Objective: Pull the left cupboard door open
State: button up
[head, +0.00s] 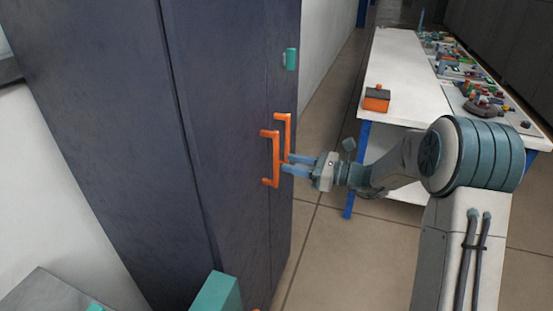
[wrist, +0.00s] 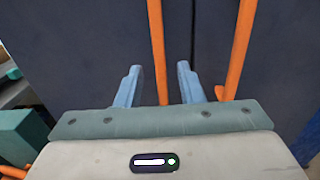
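The dark blue cupboard (head: 220,120) has two upright orange bar handles side by side. The left door's handle (head: 276,160) is nearer in the head view; the right door's handle (head: 289,130) is just beyond it. My gripper (head: 285,165) is at these handles with its blue fingers pointing at the doors. In the wrist view the left handle (wrist: 157,50) runs between my two open fingers (wrist: 160,82), with gaps on both sides. The right handle (wrist: 239,50) is outside the right finger. The doors look shut, with a dark seam between them.
A white table (head: 400,80) with blue legs stands at the right, with an orange and grey box (head: 376,100) and several small items on it. A teal box (head: 217,293) is at the bottom, near the cupboard. Tiled floor (head: 325,240) lies clear between cupboard and table.

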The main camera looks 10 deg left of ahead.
jog(key=a, duration=0.5)
jog(key=shift+w+a, duration=0.2)
jog(key=shift+w, duration=0.2)
grip_shut()
